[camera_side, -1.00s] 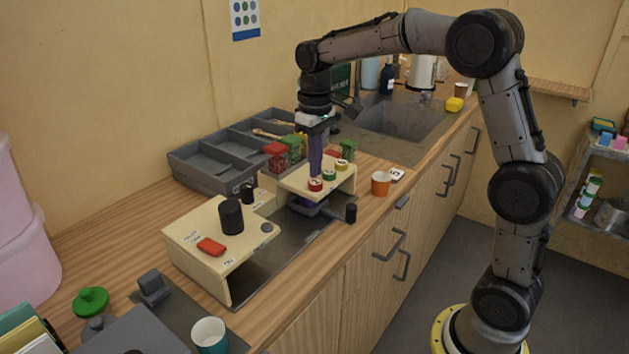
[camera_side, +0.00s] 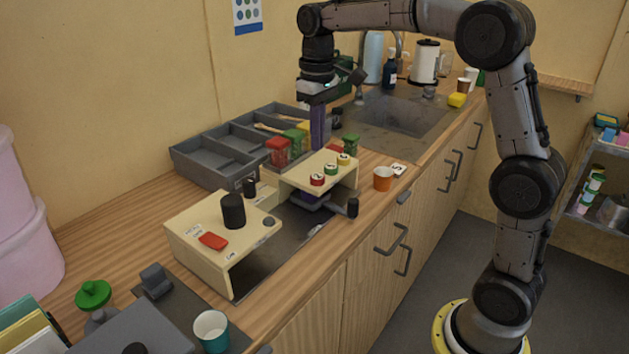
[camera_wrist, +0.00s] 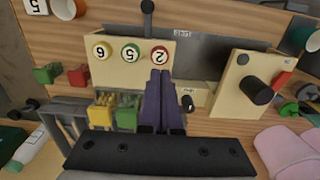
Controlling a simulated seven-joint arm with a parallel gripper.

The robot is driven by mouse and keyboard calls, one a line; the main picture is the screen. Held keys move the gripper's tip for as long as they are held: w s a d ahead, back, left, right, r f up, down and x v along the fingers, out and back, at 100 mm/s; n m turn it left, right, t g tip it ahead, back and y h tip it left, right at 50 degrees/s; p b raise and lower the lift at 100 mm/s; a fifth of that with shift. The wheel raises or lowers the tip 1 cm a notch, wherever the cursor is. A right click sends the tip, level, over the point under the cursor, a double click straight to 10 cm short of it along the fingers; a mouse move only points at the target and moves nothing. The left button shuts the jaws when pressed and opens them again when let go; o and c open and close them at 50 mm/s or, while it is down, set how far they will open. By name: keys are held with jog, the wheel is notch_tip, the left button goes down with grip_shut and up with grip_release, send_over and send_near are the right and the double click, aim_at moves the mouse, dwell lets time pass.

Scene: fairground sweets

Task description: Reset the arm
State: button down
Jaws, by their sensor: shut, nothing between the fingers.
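My gripper (camera_side: 317,128) hangs from my arm above the cream machine on the counter, with its purple fingers pointing down. In the wrist view the two fingers (camera_wrist: 160,82) lie together with nothing between them. Below and in front of them is the cream raised shelf (camera_side: 291,180) with red, green and yellow numbered buttons. In the wrist view these are a red button marked 2 (camera_wrist: 160,55), a green one marked 5 (camera_wrist: 130,53) and a yellow one marked 6 (camera_wrist: 102,50). The fingertips appear close to the red button in that view, but the side view shows them higher up.
A second cream block (camera_side: 195,255) carries a black knob (camera_side: 233,211) and a red switch (camera_side: 213,241). A grey divided tray (camera_side: 200,172) is at the back. The sink (camera_side: 400,115) lies beyond.

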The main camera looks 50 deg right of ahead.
jog(key=s+a+r+t, duration=0.2)
jog(key=s+r, duration=0.1)
jog(key=s, duration=0.4)
jog(key=s+a+r+t, duration=0.1)
jog(key=s+a+r, duration=0.1)
jog(key=s+r, duration=0.35)
jog(key=s+a+f+t, duration=0.2)
jog(key=s+f, duration=1)
jog(key=shift+s+t, duration=0.15)
jog(key=shift+t, duration=0.15)
